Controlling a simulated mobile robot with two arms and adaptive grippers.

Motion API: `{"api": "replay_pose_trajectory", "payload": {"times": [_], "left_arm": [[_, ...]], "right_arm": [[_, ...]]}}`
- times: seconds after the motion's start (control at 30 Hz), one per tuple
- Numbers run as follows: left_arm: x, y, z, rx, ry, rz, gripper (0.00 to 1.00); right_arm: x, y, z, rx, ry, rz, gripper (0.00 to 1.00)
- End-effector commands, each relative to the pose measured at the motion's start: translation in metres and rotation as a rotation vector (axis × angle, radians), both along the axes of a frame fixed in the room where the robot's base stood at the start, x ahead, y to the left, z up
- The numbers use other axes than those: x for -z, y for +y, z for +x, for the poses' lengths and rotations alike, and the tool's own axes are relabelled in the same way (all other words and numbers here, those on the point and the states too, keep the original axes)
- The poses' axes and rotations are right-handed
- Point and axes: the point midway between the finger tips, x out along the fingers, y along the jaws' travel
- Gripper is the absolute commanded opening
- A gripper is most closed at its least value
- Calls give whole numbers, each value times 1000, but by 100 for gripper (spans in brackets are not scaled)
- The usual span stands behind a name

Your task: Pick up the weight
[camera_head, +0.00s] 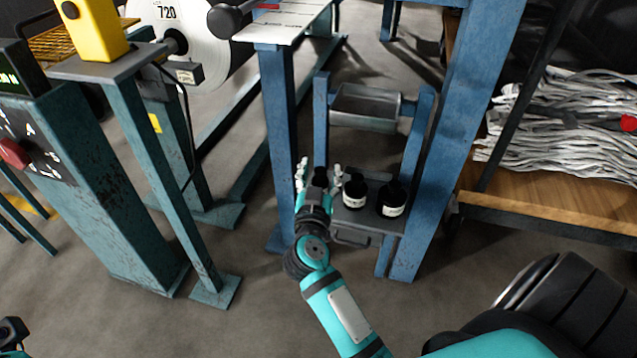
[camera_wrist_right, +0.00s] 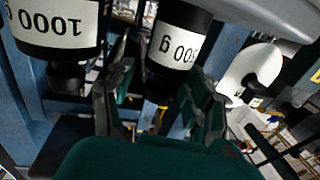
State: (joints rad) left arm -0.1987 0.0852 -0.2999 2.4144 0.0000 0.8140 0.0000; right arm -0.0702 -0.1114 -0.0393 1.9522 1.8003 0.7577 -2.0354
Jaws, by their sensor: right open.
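Two black weights with white labels stand upright on a low grey shelf (camera_head: 352,238) in the head view: one nearer the gripper (camera_head: 355,190) and one further right (camera_head: 392,198). My right gripper (camera_head: 318,172) is open at the shelf's left side, left of both weights. In the wrist view, which is upside down, a weight labelled 500 g (camera_wrist_right: 174,42) shows beyond and between the open fingers (camera_wrist_right: 155,105), apparently not gripped. A larger weight labelled 1000 g (camera_wrist_right: 55,30) is beside it. Its match with the head view is uncertain. My left gripper is not clearly visible.
Blue posts (camera_head: 418,190) flank the shelf, and a metal roller or trough (camera_head: 365,108) crosses above it. A wooden shelf with grey bundles (camera_head: 560,135) is at right. A teal control stand (camera_head: 105,185) and a large white roll (camera_head: 185,25) are at left.

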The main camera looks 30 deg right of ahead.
Motion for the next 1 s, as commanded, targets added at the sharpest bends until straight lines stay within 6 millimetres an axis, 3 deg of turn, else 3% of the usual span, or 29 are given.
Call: {"api": "replay_pose_trajectory", "payload": {"times": [0.23,0.63,1.0], "left_arm": [[-1,0,0,0,-1,1,34],[-1,0,0,0,-1,0,34],[-1,0,0,1,-1,0,34]], "right_arm": [[-1,0,0,0,0,0,52],[0,0,0,0,1,0,0],[1,0,0,1,4,1,0]]}}
